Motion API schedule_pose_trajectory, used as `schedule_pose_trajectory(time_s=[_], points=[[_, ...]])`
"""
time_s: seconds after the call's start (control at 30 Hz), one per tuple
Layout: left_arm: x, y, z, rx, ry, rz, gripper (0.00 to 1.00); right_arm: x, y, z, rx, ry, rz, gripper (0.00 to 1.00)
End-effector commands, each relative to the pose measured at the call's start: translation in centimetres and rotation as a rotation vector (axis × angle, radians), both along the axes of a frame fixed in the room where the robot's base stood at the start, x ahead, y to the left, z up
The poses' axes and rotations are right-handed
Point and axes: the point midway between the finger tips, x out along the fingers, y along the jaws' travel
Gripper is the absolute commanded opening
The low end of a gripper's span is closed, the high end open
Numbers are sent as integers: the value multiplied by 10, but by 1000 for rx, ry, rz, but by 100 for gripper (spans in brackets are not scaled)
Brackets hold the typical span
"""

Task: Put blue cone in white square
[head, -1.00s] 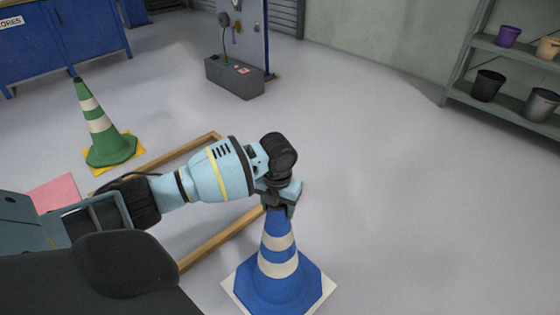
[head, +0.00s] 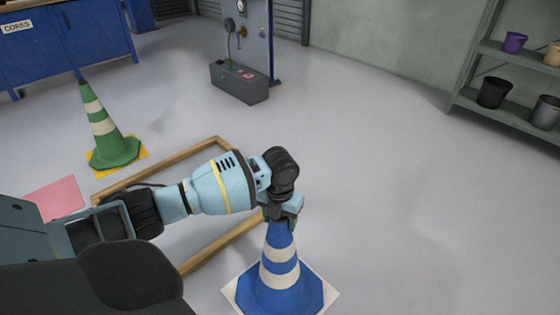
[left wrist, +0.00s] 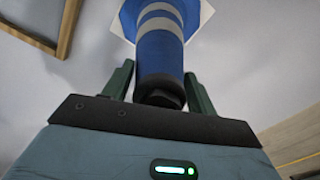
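The blue cone (head: 281,292), with white bands, stands upright over the white square (head: 232,292). The square's rim shows around the cone's base. Whether the base rests fully on it cannot be seen. My left gripper (head: 281,212) is shut on the cone's narrow top. In the left wrist view the gripper's two fingers (left wrist: 158,88) lie on either side of the blue cone (left wrist: 160,55), close against it. The white square (left wrist: 206,14) shows beyond the base. My right gripper is not in view.
A green cone (head: 106,130) stands on a yellow square (head: 140,157) at the left. A pink square (head: 55,197) is empty. A wooden frame (head: 225,244) lies on the floor behind my arm. A shelf (head: 520,115) stands at the right. The floor right of the blue cone is clear.

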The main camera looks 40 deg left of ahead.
Motion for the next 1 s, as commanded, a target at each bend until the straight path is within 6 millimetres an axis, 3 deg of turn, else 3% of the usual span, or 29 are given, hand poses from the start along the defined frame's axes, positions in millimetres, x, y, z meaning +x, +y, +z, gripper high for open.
schedule_pose_trajectory(time_s=[0.17,0.53,1.0], points=[[0,0,0,-1,0,0,78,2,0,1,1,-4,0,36],[0,0,8,0,-2,-1,78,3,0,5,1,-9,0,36],[1,0,94,-1,-3,0,78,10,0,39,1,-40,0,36]])
